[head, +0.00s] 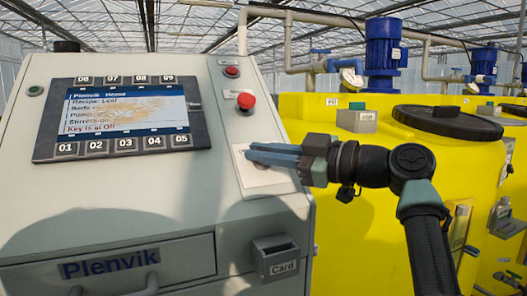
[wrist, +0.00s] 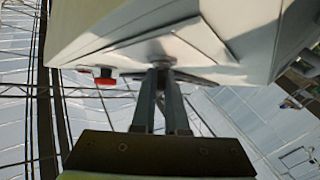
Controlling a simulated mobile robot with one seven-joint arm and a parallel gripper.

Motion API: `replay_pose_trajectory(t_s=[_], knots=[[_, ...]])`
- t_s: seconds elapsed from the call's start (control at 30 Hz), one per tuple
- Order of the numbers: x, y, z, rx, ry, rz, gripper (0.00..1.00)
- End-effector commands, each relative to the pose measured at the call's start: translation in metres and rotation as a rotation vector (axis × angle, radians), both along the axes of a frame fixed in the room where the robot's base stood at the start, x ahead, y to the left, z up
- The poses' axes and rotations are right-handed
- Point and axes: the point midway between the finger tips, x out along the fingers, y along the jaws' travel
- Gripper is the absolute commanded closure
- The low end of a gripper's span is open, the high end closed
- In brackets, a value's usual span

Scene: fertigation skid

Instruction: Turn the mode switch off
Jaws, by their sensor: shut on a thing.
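My gripper (head: 252,154) reaches in from the right to a pale plate (head: 258,178) on the sloped front of the grey cabinet. Its fingers are close together at a small round grey part, which I take for the mode switch (wrist: 161,60); it shows at the fingertips in the wrist view (wrist: 161,72). The fingers are shut on it. In the head view the fingers hide the switch, so its pointing direction cannot be told. The screen (head: 125,112) shows several lines, the lowest seeming to read "Key is at Off".
A red mushroom button (head: 245,102) and a smaller red button (head: 232,71) sit above the plate. A card box (head: 276,258) sticks out below. Numbered keys frame the screen. A yellow tank (head: 370,200) with a black lid (head: 447,122) and blue motor (head: 383,55) stands right.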

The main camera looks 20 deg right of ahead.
Motion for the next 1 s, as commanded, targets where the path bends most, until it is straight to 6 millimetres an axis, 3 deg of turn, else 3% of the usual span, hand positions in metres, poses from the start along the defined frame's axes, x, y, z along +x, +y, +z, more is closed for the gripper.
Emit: replay_pose_trajectory(t_s=[0.07, 0.1, 0.27, 0.67, 1.0], knots=[[0.000, 0.001, -0.001, -0.004, 0.002, 0.001, 1.00], [0.000, 0.001, -0.001, -0.004, 0.002, 0.001, 0.85], [0.000, 0.001, -0.001, -0.003, 0.002, 0.000, 0.59], [-0.007, -0.006, 0.000, 0.000, 0.000, -0.002, 0.59], [-0.061, -0.051, 0.000, -0.001, -0.001, -0.004, 0.59]])
